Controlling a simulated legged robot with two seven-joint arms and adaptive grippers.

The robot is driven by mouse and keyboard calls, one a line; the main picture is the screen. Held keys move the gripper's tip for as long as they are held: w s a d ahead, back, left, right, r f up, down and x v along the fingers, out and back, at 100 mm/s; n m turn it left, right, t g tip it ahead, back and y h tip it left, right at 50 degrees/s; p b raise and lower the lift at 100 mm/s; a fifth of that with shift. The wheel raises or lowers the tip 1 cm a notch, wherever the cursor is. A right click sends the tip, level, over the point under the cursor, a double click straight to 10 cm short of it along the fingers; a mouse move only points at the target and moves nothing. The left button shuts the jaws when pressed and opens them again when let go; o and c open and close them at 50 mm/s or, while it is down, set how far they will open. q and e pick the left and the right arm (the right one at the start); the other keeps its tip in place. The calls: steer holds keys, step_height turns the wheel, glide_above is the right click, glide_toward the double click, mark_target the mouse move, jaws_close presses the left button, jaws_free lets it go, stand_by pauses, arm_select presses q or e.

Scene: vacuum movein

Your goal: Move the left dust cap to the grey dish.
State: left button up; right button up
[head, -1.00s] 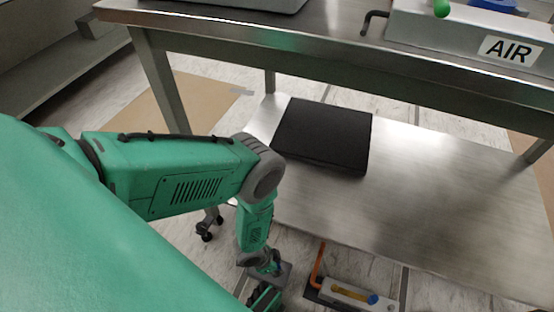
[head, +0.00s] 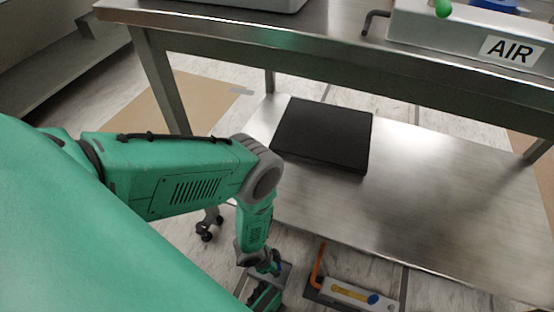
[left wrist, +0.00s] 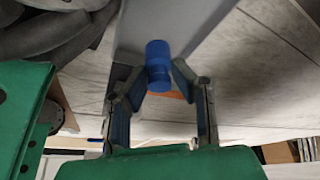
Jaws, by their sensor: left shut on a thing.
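A blue cap (left wrist: 158,58), a short cylinder, sits between the fingertips of my left gripper (left wrist: 158,76) in the left wrist view. The gripper is shut on it. A pale grey surface (left wrist: 190,22) lies just beyond the cap; I cannot tell whether the cap touches it. In the head view my left gripper (head: 265,290) hangs at the bottom edge, partly cut off, and the cap in it cannot be made out there. I cannot identify the grey dish with certainty. My right gripper is in neither view.
A pale unit (head: 345,292) with an orange handle (head: 318,262), a yellow bar and a blue round part (head: 373,299) lies right of the gripper. A metal table (head: 330,55) carries a box marked AIR (head: 510,50). A black slab (head: 322,135) lies on its lower shelf (head: 430,190).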

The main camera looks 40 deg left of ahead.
arm_select(q)
steer(key=shift+f, duration=0.2)
stand_by(0.4)
steer(key=shift+f, duration=0.4)
steer(key=shift+f, duration=0.45)
stand_by(0.4)
steer(key=o, duration=1.3)
steer(key=shift+o, duration=0.2)
steer(key=shift+r, duration=0.15)
step_height(320, 180, up, 16)
steer(key=p, duration=1.3)
